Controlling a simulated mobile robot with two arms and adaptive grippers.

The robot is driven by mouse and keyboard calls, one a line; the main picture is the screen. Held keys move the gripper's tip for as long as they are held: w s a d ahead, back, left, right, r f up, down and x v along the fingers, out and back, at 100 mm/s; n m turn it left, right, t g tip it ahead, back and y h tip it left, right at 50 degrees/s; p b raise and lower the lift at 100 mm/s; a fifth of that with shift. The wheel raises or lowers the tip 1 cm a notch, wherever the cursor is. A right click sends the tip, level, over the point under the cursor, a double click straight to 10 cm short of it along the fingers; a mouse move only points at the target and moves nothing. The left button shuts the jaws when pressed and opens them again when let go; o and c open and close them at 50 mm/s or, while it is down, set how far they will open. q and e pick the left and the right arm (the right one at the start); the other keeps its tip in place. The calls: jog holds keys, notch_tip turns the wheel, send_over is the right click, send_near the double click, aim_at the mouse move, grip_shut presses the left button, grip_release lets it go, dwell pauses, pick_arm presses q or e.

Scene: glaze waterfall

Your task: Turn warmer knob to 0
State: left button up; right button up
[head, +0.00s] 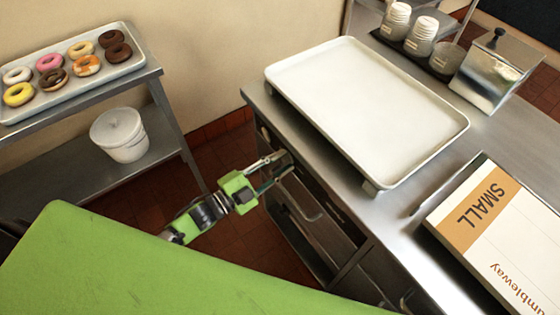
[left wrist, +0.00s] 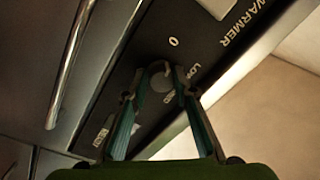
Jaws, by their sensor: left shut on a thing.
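The warmer's dark control panel (left wrist: 205,45) carries the word WARMER, a 0 mark and a LO mark in the left wrist view. The round knob (left wrist: 161,82) sits on this panel below the 0. My left gripper (head: 277,166) reaches the front of the steel counter, under the white tray, in the head view. In the left wrist view its two fingers (left wrist: 160,76) are on either side of the knob and shut on it. The fingers partly hide the knob, and I cannot tell where it points. My right gripper is not in view.
A white tray (head: 365,110) stands on the steel counter (head: 405,210). A box marked SMALL (head: 490,225) lies to its right. Drawer handles stick out below, and a long bar handle (left wrist: 72,60) is near the panel. A donut tray (head: 65,95) and white bucket (head: 120,135) stand left.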

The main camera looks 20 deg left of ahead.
pick_arm(q)
jog(key=shift+w+a+r+n, duration=0.15)
jog(key=shift+w+r+n, duration=0.1)
jog(key=shift+r+n, duration=0.15)
jog(key=o, duration=1)
jog(key=shift+o, duration=0.2)
jog(key=shift+s+f, duration=0.1)
jog(key=shift+f, duration=0.1)
jog(key=shift+s+f, duration=0.1)
jog(key=shift+s+a, duration=0.15)
jog(key=shift+s, duration=0.15)
jog(key=v, duration=1.1)
jog(key=shift+a, duration=0.1)
